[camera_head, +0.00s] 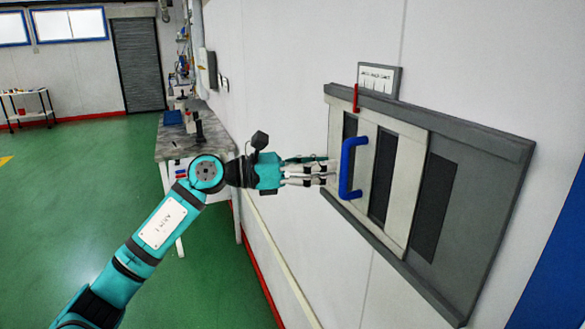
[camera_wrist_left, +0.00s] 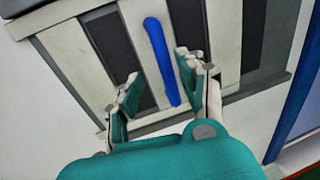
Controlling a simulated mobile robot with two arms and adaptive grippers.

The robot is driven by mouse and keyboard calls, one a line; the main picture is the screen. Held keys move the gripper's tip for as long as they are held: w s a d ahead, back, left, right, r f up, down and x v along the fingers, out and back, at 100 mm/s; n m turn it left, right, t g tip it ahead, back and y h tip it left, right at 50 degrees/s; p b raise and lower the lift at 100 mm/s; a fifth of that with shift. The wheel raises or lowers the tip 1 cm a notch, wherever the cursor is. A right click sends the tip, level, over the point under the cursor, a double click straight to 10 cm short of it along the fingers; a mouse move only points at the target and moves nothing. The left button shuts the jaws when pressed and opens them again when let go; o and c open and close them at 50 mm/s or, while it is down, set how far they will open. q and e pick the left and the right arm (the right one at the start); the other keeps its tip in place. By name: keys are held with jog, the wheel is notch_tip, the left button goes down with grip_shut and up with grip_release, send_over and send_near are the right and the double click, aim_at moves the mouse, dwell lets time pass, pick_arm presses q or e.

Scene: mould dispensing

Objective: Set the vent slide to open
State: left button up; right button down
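The vent slide is a pale plate (camera_head: 406,178) with a blue upright handle (camera_head: 345,168), set in a dark grey wall frame (camera_head: 480,205). Dark slots show through the plate and one dark slot (camera_head: 434,207) lies uncovered to its right. A red pointer (camera_head: 355,98) stands at the plate's top left, below a small label plate (camera_head: 379,78). My left gripper (camera_head: 331,172) is just left of the handle. In the left wrist view its fingers (camera_wrist_left: 158,88) are spread apart, with the blue handle (camera_wrist_left: 162,62) showing between them; contact is not visible. My right gripper is not in view.
A workbench (camera_head: 172,141) with tools stands along the wall behind my left arm. A small trolley (camera_head: 27,108) is at the far left. The green floor on the left is clear. A blue panel (camera_head: 560,265) is at the right edge.

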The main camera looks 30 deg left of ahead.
pick_arm(q)
jog(key=v, duration=0.7)
jog(key=shift+s+a, duration=0.15)
jog(key=shift+a, duration=0.05)
